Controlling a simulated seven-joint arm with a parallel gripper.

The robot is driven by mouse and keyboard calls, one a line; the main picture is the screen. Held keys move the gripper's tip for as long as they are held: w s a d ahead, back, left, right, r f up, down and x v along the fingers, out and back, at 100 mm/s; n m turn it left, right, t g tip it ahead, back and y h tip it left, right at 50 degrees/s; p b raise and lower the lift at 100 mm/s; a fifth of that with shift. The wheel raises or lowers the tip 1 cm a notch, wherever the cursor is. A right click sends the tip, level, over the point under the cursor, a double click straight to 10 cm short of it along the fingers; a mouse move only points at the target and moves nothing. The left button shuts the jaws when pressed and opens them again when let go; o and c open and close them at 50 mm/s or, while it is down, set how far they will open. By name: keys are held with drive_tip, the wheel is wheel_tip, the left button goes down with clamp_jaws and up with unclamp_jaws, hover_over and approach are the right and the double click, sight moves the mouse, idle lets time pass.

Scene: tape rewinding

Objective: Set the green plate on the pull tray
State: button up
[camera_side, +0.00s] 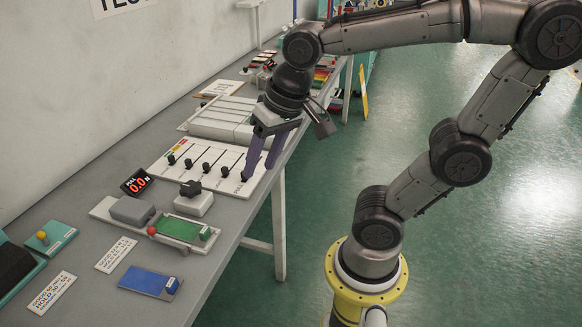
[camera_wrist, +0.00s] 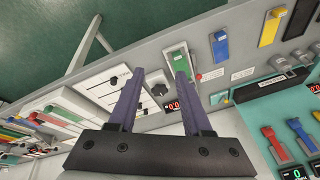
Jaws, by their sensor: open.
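The green plate (camera_side: 180,229) lies flat on the long light-grey pull tray (camera_side: 103,210), in front of a grey block (camera_side: 132,210). A red ball knob (camera_side: 152,230) stands at the plate's left end. In the wrist view the green plate (camera_wrist: 178,59) shows beyond the right fingertip, partly hidden by it. My gripper (camera_side: 259,171) is open, with nothing between its fingers. It points down over the right end of the white slider panel (camera_side: 184,178), up and to the right of the plate and apart from it. It also shows in the wrist view (camera_wrist: 160,74).
A black knob box (camera_side: 193,201) stands right behind the plate. A display reading 0.0 (camera_side: 137,182) stands behind the tray. A blue plate (camera_side: 149,283) lies at the bench's front, with label cards (camera_side: 115,254) to its left.

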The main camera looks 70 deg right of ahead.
drive_tip(key=s+n, duration=0.1)
drive_tip(key=s+n+t, duration=0.1)
drive_tip(key=s+n, duration=0.1)
drive_tip(key=s+f+n, duration=0.1)
drive_tip(key=s+n, duration=0.1)
drive_tip(key=shift+s+d+t, duration=0.25)
drive_tip(key=shift+d+t, duration=0.05)
drive_tip(key=shift+d, duration=0.05)
idle(0.9)
